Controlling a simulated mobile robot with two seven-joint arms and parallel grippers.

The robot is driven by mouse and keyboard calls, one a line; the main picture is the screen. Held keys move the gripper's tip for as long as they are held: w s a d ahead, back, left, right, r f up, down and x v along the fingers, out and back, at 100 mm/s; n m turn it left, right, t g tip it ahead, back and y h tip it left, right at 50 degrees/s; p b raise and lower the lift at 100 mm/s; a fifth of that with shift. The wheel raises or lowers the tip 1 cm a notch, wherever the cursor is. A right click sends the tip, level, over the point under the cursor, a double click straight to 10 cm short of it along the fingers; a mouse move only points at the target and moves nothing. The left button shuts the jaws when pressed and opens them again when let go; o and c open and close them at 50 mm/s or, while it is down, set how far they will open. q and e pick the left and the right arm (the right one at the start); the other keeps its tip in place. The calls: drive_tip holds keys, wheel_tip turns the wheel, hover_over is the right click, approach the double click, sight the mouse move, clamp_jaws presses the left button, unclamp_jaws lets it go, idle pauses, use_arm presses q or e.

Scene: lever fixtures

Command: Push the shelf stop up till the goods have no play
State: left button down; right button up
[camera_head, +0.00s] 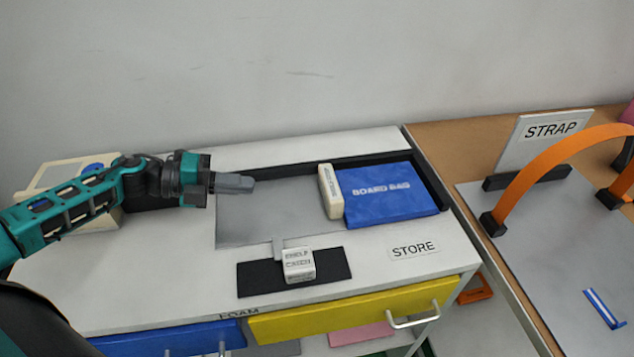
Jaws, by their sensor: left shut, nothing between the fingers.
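A blue board bag (390,190) lies on the grey shelf plate (270,212), against the black rim at its right. A cream shelf stop (331,191) stands upright along the bag's left side and looks to touch it; a small gap cannot be ruled out. A cream block marked as the shelf catch (299,264) sits on a black pad in front of the plate. My left gripper (250,183) is shut and empty above the left part of the plate, left of the stop and apart from it. My right gripper is not in view.
The plate between my left gripper and the stop is clear. A black rim (290,171) runs along the back. Below the white top are yellow and blue drawers. A STRAP station with an orange arch (555,160) stands at the right.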

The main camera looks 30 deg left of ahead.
sight(324, 186)
use_arm(q)
drive_tip(key=x, duration=0.8)
drive_tip(key=r+x, duration=0.1)
drive_tip(key=x, duration=0.3)
drive_tip(key=shift+w+d+f, duration=0.15)
drive_tip(key=shift+w+d, duration=0.1)
drive_tip(key=shift+d, duration=0.1)
drive_tip(key=shift+w+d, duration=0.25)
drive_tip(key=shift+d, duration=0.1)
drive_tip(key=shift+w+d+p, duration=0.2)
drive_tip(key=shift+d+p, duration=0.15)
drive_tip(key=shift+p, duration=0.05)
